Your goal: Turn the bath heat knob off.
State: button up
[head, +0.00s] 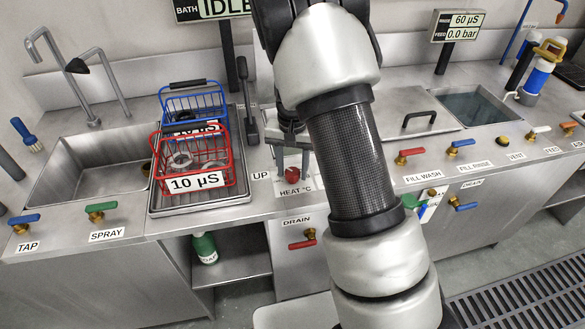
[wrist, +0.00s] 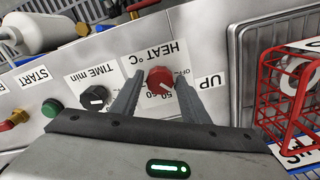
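The bath heat knob (head: 292,173) is red and sits on the counter's front panel above the "HEAT °C" label. In the wrist view the red knob (wrist: 160,79) lies between my two fingers, on a white plate marked OFF, 50 and 60. Its exact setting is too small to read. My gripper (head: 291,150) reaches down over it, and in the wrist view my gripper (wrist: 160,84) is open, with a finger on each side of the knob. A gap shows on both sides, so the fingers do not appear to press it.
A black time knob (wrist: 95,97) and green start button (wrist: 52,108) are beside the heat knob. A red basket (head: 190,163) and blue basket (head: 193,105) stand on a drain tray. The bath display (head: 213,9) reads IDLE. Below is a red drain valve (head: 302,243).

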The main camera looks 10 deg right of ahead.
jog(key=c, duration=0.7)
jog(key=shift+n, duration=0.3)
jog(key=n, duration=0.3)
jog(key=shift+n, duration=2.1)
jog(key=o, duration=1)
jog(key=shift+o, duration=0.2)
jog(key=shift+r, duration=0.1)
